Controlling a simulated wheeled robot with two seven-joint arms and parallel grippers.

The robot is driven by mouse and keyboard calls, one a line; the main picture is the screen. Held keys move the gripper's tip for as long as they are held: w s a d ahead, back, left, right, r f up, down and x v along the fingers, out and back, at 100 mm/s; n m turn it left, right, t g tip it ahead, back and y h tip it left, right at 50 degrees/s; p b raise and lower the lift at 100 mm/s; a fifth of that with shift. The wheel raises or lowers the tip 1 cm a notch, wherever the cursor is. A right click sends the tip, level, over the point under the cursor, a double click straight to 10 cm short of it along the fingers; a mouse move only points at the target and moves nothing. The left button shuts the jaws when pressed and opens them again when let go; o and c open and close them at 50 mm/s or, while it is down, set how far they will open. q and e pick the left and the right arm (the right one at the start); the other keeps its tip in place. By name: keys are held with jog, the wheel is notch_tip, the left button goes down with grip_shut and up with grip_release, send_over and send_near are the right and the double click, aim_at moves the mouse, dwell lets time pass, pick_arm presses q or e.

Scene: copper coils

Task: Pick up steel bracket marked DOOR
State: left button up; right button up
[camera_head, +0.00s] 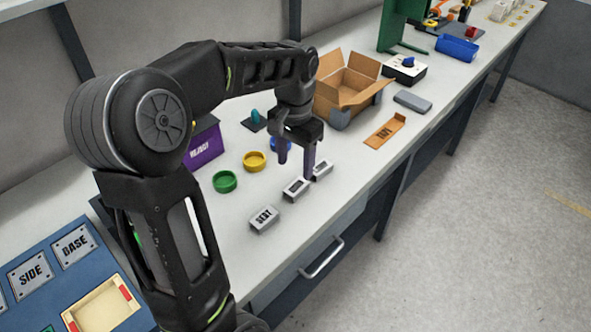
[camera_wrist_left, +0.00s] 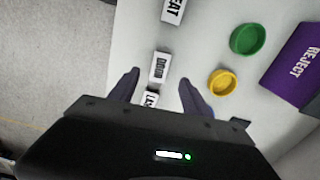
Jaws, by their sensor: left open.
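Three small grey steel brackets lie in a row along the front of the bench. The wrist view shows the middle bracket (camera_wrist_left: 159,66) with a label that reads DOOR; in the head view this bracket (camera_head: 295,189) lies just in front of my gripper. The bracket marked SEAT (camera_head: 262,219) is nearer to me, and a third bracket (camera_head: 321,170) is farther, partly behind a finger. My left gripper (camera_head: 297,168) is open and empty, pointing down. In the wrist view its fingers show on either side of the DOOR bracket, not visibly touching it. My right gripper is out of view.
Green (camera_head: 225,181) and yellow (camera_head: 255,161) round dishes and a purple REJECT box (camera_head: 205,146) stand behind the brackets. An open cardboard box (camera_head: 345,90) is beyond my gripper. The bench's front edge is close to the brackets.

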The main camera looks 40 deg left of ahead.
aim_at(296, 187)
pick_arm(q)
jog(key=shift+w+a, duration=0.15)
jog(key=shift+w, duration=0.05)
jog(key=shift+s+d+r, duration=0.1)
jog(key=shift+s+d, duration=0.15)
jog(key=shift+w+a+f, duration=0.1)
jog(key=shift+f, duration=1.25)
jog(key=shift+w+f+p, duration=0.2)
jog(key=shift+f+p, duration=0.25)
jog(key=shift+f, duration=2.15)
grip_shut()
